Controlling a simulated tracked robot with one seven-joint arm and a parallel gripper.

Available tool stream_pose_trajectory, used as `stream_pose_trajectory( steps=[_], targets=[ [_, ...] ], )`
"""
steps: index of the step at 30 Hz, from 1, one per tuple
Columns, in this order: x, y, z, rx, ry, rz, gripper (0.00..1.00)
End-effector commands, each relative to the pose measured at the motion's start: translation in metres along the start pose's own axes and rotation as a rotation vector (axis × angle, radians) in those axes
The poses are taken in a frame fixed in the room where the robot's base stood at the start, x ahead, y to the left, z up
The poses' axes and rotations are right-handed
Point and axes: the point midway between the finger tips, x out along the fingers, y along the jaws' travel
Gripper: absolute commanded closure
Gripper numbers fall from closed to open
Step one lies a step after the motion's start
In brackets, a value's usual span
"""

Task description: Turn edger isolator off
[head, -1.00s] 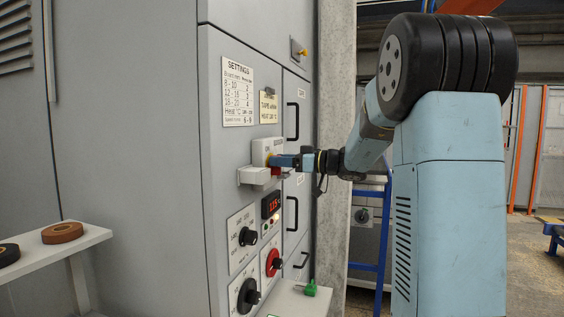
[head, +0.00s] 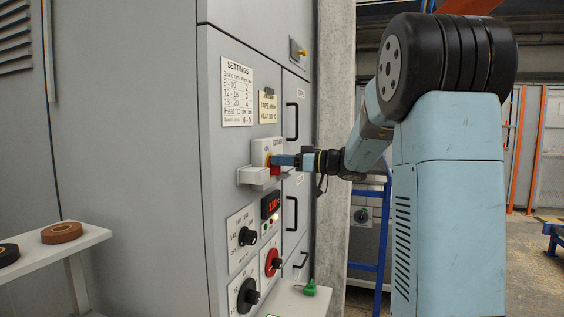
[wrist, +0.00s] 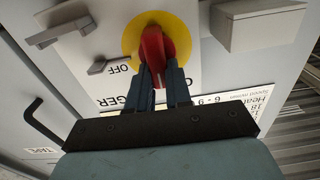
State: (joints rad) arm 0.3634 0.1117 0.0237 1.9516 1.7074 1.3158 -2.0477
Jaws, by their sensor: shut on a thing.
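The edger isolator (head: 258,152) is a pale box on the grey cabinet front in the head view. In the wrist view, which is upside down, its red handle (wrist: 152,45) sits on a yellow disc (wrist: 183,30). The word OFF is on the plate beside the disc, and part of the EDGER lettering is hidden behind my fingers. The handle stands nearly upright in that picture, not pointing at OFF. My gripper (wrist: 165,82) is shut on the red handle, with one finger on each side. In the head view my gripper (head: 287,160) covers much of the handle.
Below the isolator are a red digital display (head: 270,205), a black knob (head: 246,237), a red knob (head: 272,263) and another black knob (head: 248,292). A shelf (head: 85,238) with tape rolls stands at left.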

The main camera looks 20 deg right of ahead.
Motion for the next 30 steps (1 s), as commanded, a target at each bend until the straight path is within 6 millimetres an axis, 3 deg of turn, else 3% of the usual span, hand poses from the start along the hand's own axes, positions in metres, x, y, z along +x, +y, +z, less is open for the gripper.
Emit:
stream_pose_trajectory(
  steps=[8,30],
  targets=[
    [0.001,0.004,-0.001,0.158,0.002,0.001,1.0],
    [0.001,0.015,0.004,0.853,0.003,0.0,1.0]
  ],
)
